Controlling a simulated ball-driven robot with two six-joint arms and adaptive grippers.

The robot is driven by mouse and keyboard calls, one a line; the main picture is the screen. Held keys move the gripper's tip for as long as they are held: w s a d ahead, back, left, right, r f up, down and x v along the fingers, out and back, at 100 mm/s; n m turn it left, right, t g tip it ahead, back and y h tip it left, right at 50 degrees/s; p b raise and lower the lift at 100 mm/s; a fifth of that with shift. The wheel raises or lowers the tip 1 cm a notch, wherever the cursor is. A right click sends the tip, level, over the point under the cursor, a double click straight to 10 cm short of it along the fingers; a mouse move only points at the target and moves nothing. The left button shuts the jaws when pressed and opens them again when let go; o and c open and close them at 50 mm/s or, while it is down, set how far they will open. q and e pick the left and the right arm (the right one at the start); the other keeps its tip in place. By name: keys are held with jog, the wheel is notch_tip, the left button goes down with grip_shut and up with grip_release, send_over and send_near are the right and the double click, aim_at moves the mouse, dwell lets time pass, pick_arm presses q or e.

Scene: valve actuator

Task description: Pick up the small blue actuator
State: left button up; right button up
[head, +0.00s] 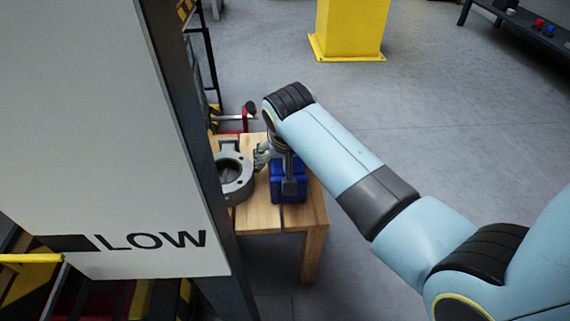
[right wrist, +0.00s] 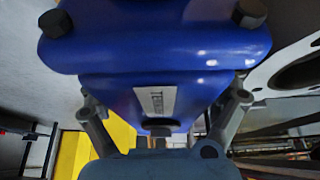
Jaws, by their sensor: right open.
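The small blue actuator (head: 288,184) sits on the wooden table, right of a grey round valve body (head: 235,175). In the right wrist view the actuator (right wrist: 160,50) fills the upper middle, with dark bolts at its corners and a small label plate. My right gripper (head: 278,160) is at the actuator from above, covering part of it. In the right wrist view its open fingers (right wrist: 165,100) stand on either side of the narrower blue part. Contact between fingers and actuator cannot be told. My left gripper is not in view.
A large pale panel marked LOW (head: 110,130) stands close on the left and hides the table's left part. The wooden table (head: 308,213) has bare room at its right front. A yellow post (head: 349,28) stands on the floor behind. Open floor lies to the right.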

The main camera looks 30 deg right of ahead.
jog(key=c, duration=1.6)
jog(key=shift+r, duration=0.1)
